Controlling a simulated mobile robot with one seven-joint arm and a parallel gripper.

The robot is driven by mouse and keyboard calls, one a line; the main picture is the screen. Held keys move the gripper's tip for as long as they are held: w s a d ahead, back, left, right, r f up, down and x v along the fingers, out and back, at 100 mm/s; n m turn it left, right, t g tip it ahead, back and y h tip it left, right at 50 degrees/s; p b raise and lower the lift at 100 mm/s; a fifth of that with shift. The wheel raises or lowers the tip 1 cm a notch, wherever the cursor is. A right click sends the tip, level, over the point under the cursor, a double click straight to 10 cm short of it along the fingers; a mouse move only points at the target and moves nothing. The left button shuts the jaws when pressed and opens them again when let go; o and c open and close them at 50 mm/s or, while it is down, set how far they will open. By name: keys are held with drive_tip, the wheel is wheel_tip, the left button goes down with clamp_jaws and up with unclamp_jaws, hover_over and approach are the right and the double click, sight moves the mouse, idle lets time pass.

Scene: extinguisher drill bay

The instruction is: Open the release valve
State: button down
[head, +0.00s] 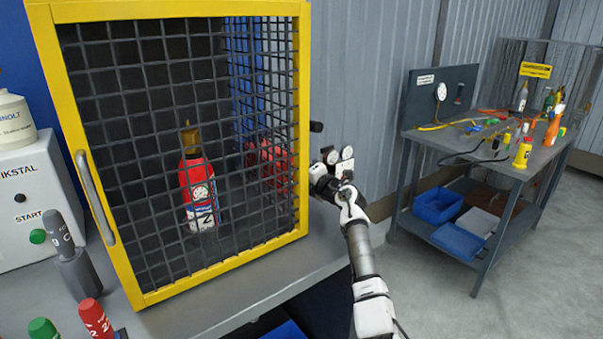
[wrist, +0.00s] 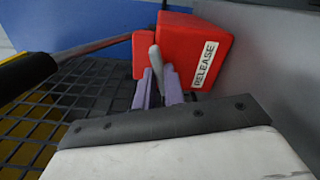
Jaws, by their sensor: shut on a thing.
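The release valve (wrist: 208,55) is a red block with a white "RELEASE" label in the wrist view. Its short grey lever (wrist: 155,62) stands up at the block's left front. My gripper (wrist: 160,80) has its two purple fingers on either side of this lever, shut on it. In the head view my arm reaches to the right side of the yellow-framed mesh cage (head: 170,9). The red valve shows only partly through the mesh (head: 268,158), and my fingertips are hidden there.
A bar with a black grip (wrist: 25,73) sticks out left of the valve. A red extinguisher (head: 198,190) stands inside the cage. A grey machine (head: 20,215) stands at left. A workbench (head: 480,160) with bottles and tools stands at right, with open floor before it.

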drive_tip(key=shift+n+b, duration=0.6)
drive_tip(key=shift+n, duration=1)
drive_tip(key=c, duration=1.5)
unclamp_jaws()
drive_tip(key=shift+s+d, duration=0.1)
drive_tip(key=b+v, duration=0.1)
drive_tip(key=v, duration=1.1)
drive_tip(key=shift+s+d, duration=0.15)
drive_tip(key=shift+s, duration=0.1)
drive_tip(key=shift+s+d+b, duration=0.25)
drive_tip(key=shift+s+b, duration=0.05)
drive_tip(key=shift+s, duration=0.1)
